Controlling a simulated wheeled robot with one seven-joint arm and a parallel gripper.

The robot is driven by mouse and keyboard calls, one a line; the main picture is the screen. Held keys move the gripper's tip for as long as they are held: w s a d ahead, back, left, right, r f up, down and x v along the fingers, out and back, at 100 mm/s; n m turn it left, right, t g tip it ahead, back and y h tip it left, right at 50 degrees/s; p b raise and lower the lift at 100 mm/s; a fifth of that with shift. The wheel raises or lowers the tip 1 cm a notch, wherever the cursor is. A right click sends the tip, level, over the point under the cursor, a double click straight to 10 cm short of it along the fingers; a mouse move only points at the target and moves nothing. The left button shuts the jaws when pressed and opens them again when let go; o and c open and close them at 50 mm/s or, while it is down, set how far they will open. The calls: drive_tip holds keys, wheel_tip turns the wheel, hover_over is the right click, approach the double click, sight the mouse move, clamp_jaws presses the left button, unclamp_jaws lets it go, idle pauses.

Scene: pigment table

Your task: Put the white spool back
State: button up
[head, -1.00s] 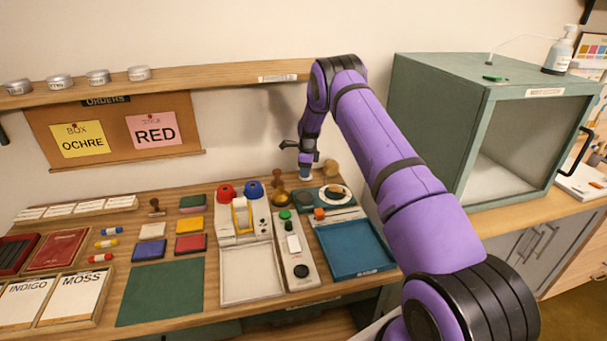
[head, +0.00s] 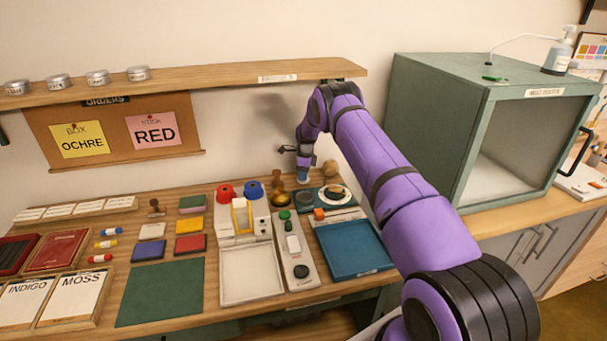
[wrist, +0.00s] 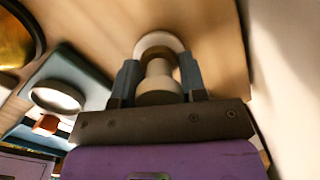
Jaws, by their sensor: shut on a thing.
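The white spool (wrist: 158,68) shows in the wrist view as a pale, cream-toned piece with a wide far flange, a narrower core and a near flange. My gripper (wrist: 159,72) is shut on it, one blue-grey finger on each side. In the head view my gripper (head: 303,177) points down over the back of the wooden table, near the wall. The spool is too small and covered there to make out. I cannot tell whether its far end touches the table.
A tan round thing (head: 329,168) stands just right of my gripper. The shelf (head: 200,81) runs above, and a green cabinet (head: 430,130) stands right.

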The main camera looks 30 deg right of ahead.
drive_tip(key=o, duration=1)
drive_tip(key=shift+f, duration=0.1)
drive_tip(key=shift+s+d+r, duration=0.1)
drive_tip(key=shift+s+r, duration=0.05)
drive_tip(key=shift+r, duration=1.8)
drive_tip(key=shift+s+d+r, duration=0.1)
drive_tip(key=shift+r, duration=1.85)
